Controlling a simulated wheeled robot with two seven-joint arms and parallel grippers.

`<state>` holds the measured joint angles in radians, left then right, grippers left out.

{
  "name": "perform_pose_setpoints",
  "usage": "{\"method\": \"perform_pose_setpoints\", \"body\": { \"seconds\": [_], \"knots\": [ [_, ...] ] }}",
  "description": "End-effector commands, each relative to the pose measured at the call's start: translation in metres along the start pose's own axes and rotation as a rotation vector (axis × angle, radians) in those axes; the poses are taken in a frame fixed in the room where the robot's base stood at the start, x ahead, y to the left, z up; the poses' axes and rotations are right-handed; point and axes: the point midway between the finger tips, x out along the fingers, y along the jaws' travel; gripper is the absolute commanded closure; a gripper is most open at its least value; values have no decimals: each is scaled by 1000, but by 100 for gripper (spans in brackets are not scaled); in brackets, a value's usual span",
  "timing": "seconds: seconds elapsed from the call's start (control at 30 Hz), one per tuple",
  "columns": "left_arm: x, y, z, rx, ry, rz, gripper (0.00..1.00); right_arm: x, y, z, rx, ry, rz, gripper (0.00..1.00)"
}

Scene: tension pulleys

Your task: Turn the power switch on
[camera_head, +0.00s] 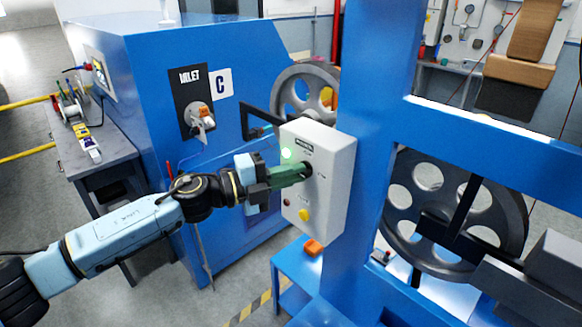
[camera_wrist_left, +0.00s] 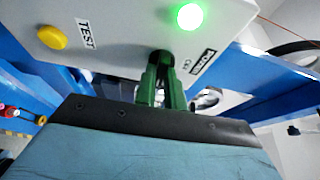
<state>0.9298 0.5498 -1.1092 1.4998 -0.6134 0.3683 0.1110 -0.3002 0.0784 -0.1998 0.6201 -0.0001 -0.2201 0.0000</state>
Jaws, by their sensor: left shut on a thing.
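A white control box (camera_head: 328,165) is fixed on the blue machine frame. My left gripper (camera_head: 303,171) has green fingers and is shut on the black power switch knob (camera_wrist_left: 160,57) on the box's front face. The fingers hide most of the knob, so its exact angle cannot be read. A green lamp (camera_head: 287,154) on the box is lit; it also glows in the left wrist view (camera_wrist_left: 190,16). A yellow button (camera_head: 304,214) sits low on the same face, beside a TEST label in the left wrist view. My right gripper is not in view.
An orange block (camera_head: 313,247) lies below the box. A grey side table (camera_head: 100,150) stands left.

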Motion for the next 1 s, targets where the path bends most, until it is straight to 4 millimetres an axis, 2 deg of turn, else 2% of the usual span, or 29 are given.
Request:
{"method": "perform_pose_setpoints", "body": {
  "seconds": [0.63,0.67,0.8,1.0],
  "knots": [
    [0,1,0,45,0,19,100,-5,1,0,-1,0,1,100],
    [0,1,0,45,0,19,85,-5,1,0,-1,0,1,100],
    [0,0,0,44,0,19,67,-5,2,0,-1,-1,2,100],
    [0,0,0,43,-1,18,67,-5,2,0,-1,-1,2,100]
  ]
}}
